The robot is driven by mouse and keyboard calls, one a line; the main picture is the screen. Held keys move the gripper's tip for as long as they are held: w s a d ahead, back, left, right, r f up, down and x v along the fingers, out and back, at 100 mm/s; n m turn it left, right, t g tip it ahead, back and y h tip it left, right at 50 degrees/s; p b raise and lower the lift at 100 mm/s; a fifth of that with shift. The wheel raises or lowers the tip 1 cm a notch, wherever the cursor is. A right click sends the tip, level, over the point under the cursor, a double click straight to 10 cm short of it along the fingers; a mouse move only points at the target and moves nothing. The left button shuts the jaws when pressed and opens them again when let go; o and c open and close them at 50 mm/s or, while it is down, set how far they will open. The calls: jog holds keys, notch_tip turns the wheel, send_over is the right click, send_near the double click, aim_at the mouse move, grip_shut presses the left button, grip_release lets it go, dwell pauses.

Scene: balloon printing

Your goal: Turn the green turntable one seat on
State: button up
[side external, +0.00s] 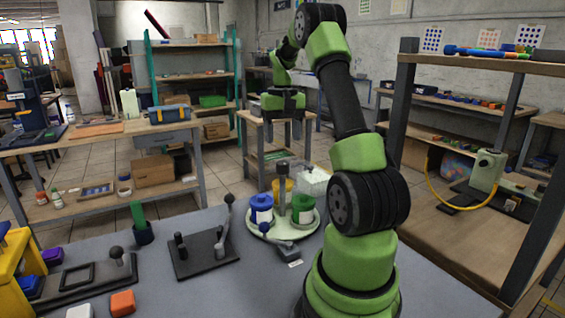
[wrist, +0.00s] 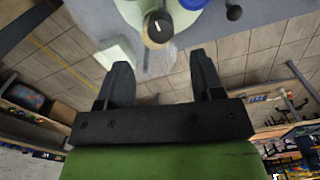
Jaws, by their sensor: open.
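The turntable (side external: 283,239) is a pale green round plate on the grey bench in the side view. Part of the turntable shows at the top edge of the wrist view (wrist: 130,10). My gripper (side external: 283,118) is up behind and above the turntable, apart from it. In the wrist view my gripper (wrist: 162,68) is open, its two dark fingers spread with nothing between them.
A lever with a dark ball (side external: 229,199) rises from a black plate (side external: 205,258) left of the turntable. An orange block (side external: 122,303) and a yellow stand (side external: 12,262) are at the left.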

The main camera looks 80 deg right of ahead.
aim_at(282, 162)
notch_tip(282, 162, down, 8)
jog(key=shift+r, duration=0.15)
grip_shut()
dwell(0.3)
